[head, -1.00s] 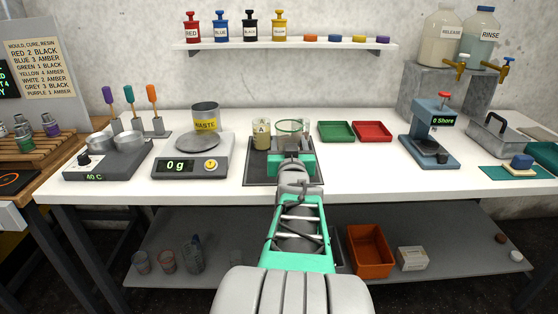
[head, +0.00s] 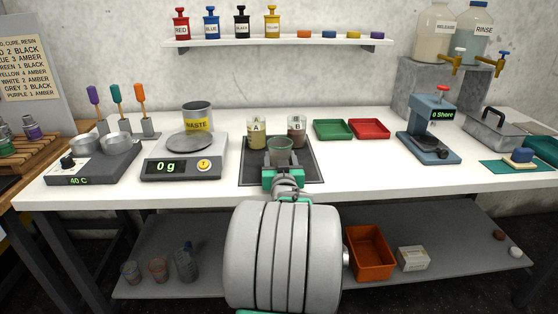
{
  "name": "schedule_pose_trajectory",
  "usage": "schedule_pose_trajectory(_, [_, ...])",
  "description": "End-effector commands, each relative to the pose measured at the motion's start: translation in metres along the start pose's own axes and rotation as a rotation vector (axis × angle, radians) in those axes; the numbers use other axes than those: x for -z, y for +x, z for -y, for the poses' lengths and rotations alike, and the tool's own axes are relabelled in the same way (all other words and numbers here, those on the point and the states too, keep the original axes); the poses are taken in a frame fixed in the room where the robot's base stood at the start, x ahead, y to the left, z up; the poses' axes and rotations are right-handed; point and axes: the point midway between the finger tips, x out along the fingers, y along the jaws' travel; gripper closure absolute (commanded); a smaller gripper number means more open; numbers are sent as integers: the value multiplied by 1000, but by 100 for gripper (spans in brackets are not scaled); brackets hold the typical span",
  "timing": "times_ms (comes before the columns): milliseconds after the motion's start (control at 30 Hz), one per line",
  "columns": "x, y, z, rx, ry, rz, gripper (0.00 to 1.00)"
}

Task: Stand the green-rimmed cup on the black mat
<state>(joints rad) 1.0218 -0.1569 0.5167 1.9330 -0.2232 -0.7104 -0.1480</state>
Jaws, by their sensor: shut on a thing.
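The green-rimmed cup (head: 281,145) is a small clear cup, upright in the head view. My gripper (head: 281,163) is shut on it from the near side and hides its lower part. The cup shows in front of the middle of the black mat (head: 309,172). I cannot tell whether its base touches the mat or hangs a little above it. Cup A (head: 256,132), with pale yellow contents, and cup B (head: 297,132), with dark brownish contents, stand behind it to the left and right.
A scale (head: 183,165) reading 0 g, with a waste pot (head: 198,111) by it, is left of the mat. A green tray (head: 333,129) and a red tray (head: 369,129) lie behind right. A press (head: 430,135) stands farther right. White table is clear between mat and press.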

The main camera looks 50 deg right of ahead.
Motion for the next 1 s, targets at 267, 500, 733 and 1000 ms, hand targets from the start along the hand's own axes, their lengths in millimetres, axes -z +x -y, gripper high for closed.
schedule_pose_trajectory(267, [-2, 0, 1, 2, 0, 0, 26])
schedule_pose_trajectory(500, [-2, 0, 2, 3, 0, 0, 20])
schedule_pose_trajectory(733, [3, -13, 1, 1, -1, -1, 20])
schedule_pose_trajectory(1000, [3, -83, 0, 0, 0, -3, 20])
